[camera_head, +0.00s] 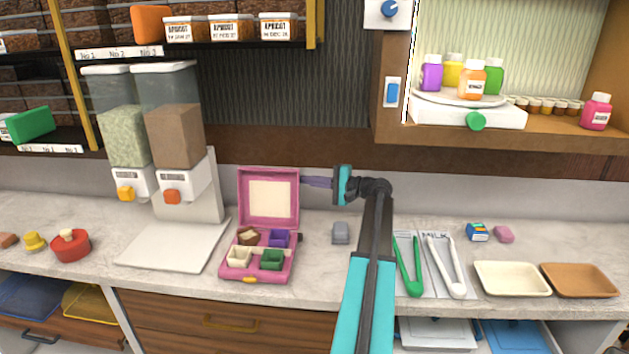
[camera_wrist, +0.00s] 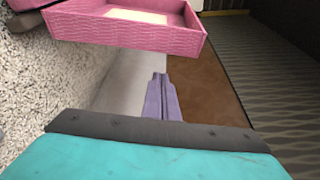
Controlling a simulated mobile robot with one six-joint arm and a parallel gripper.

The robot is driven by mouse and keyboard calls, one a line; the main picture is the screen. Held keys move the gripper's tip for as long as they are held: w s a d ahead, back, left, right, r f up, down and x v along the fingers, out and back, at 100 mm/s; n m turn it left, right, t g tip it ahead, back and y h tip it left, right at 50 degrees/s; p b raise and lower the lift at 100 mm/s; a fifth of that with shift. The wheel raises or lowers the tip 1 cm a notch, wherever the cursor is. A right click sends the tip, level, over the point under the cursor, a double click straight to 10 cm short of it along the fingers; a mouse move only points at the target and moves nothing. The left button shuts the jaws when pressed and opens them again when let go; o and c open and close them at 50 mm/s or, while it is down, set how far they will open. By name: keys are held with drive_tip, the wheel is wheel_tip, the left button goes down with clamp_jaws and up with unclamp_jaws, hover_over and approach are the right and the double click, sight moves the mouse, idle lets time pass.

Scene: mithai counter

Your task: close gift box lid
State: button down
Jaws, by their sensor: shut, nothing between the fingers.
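A pink gift box (camera_head: 228,272) stands on the counter with its lid (camera_head: 243,222) raised upright at the back. The lid has a cream panel inside. The box's compartments hold small pieces in brown, purple, cream and green. My gripper (camera_head: 304,181) is shut and empty, its purple fingers pointing left at the upper right corner of the lid. Whether it touches the lid I cannot tell. In the wrist view the pink lid (camera_wrist: 130,32) fills the top and the shut fingers (camera_wrist: 158,78) point up toward it, seemingly just short of its edge.
Two dispensers (camera_head: 172,138) with a white base stand left of the box. A small grey block (camera_head: 340,233) lies right of it. Green tongs (camera_head: 409,268), white tongs (camera_head: 447,268) and two trays (camera_head: 513,279) lie farther right. A wall (camera_head: 330,190) runs close behind.

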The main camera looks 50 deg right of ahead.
drive_tip(key=s+a, duration=0.1)
drive_tip(key=a+p, duration=0.1)
drive_tip(key=shift+s+a+r, duration=0.35)
drive_tip(key=shift+s+r, duration=0.05)
